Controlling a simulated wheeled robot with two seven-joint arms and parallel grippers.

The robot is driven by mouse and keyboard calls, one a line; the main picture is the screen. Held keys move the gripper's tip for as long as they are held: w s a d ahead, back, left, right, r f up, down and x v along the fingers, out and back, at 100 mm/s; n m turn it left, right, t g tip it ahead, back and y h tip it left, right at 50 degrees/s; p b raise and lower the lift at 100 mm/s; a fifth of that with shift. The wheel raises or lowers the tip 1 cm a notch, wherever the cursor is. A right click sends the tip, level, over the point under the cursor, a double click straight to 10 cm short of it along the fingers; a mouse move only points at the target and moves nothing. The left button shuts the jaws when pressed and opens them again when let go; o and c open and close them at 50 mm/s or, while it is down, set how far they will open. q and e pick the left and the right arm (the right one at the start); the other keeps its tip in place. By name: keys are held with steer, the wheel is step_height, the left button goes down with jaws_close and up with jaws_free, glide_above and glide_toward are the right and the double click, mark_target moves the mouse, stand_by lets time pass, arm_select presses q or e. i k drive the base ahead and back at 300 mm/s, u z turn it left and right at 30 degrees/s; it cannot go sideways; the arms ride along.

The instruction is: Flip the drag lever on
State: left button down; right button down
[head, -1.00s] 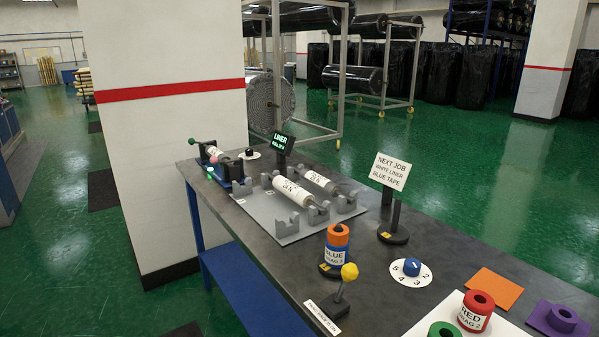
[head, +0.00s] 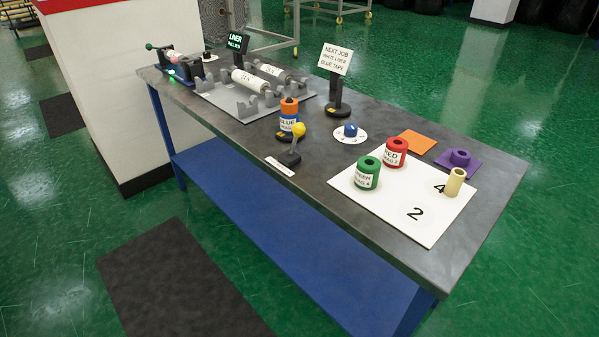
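The drag lever with a yellow knob (head: 298,130) stands near the table's front edge. Its short grey stick leans up to the right from a small black base (head: 288,158). A white label plate (head: 279,166) lies in front of it, with text too small to read. An orange and blue roll marked BLUE (head: 289,119) stands just behind the lever. A blue dial on a white numbered disc (head: 350,132) sits to the right. Neither of my grippers shows in the head view.
A white board (head: 380,213) holds a green roll (head: 367,173), a red roll (head: 395,152) and a beige tube (head: 455,181). A NEXT JOB sign (head: 336,60) stands behind. White rolls lie in grey cradles (head: 236,98) at left.

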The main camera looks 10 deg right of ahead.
mark_target(298, 129)
steer(key=z, duration=0.35)
steer(key=k, duration=0.3)
steer(key=u, duration=1.2)
steer(key=i, duration=1)
steer(key=z, duration=0.45)
